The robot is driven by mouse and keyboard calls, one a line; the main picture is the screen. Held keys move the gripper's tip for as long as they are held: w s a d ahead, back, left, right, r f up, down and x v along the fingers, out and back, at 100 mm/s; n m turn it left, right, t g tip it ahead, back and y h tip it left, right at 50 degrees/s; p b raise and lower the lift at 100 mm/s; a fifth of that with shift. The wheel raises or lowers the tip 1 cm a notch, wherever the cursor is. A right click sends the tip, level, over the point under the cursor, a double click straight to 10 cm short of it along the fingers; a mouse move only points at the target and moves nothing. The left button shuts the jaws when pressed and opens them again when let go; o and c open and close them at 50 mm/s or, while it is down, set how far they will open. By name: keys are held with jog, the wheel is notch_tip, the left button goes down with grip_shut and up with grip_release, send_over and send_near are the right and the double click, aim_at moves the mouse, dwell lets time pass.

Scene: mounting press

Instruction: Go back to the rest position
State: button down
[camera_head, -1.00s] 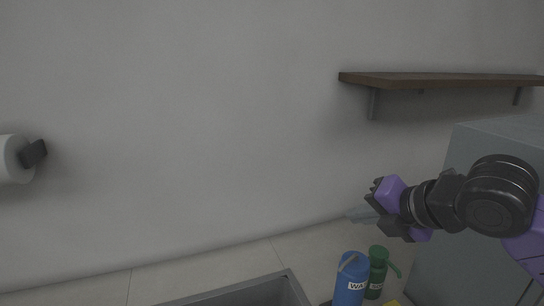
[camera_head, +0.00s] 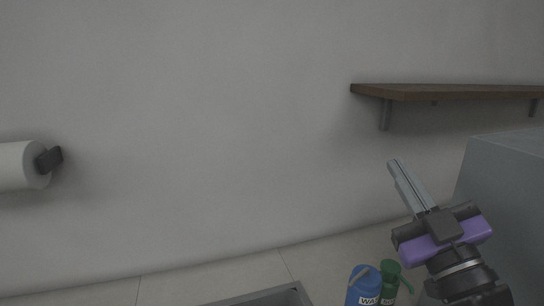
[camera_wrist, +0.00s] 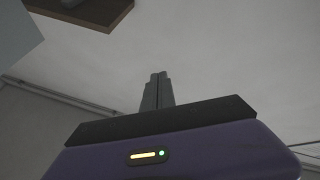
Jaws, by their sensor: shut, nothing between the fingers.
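My gripper (camera_head: 395,165) is in the lower right of the head view, pointing up and a little left in front of the bare wall. Its two long grey fingers lie together with nothing between them. In the wrist view the closed fingers (camera_wrist: 157,90) point up past the dark edge of the gripper body, with plain wall or ceiling behind them. My gripper is apart from everything around it.
A wooden shelf (camera_head: 450,91) is on the wall at the upper right. A grey box-like unit (camera_head: 510,190) stands at the right edge. A blue bottle (camera_head: 362,288) and a green bottle (camera_head: 389,280) stand below my gripper. A paper roll (camera_head: 18,166) hangs at left. The middle wall area is clear.

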jog(key=s+d+f+m+g+h, duration=0.25)
jog(key=s+f+m+h, duration=0.85)
jog(key=s+f, duration=0.55)
jog(key=s+a+f+n+g+y, duration=0.1)
jog(key=s+f+g+y, duration=0.2)
jog(key=s+f, duration=0.5)
jog(key=s+a+f+n+g+y, duration=0.1)
jog(key=s+f+n+g+y, duration=0.1)
jog(key=s+f, duration=0.7)
jog(key=s+g+y, duration=0.1)
jog(key=s, duration=0.5)
jog(key=shift+a+f, duration=0.3)
jog(key=shift+a, duration=0.05)
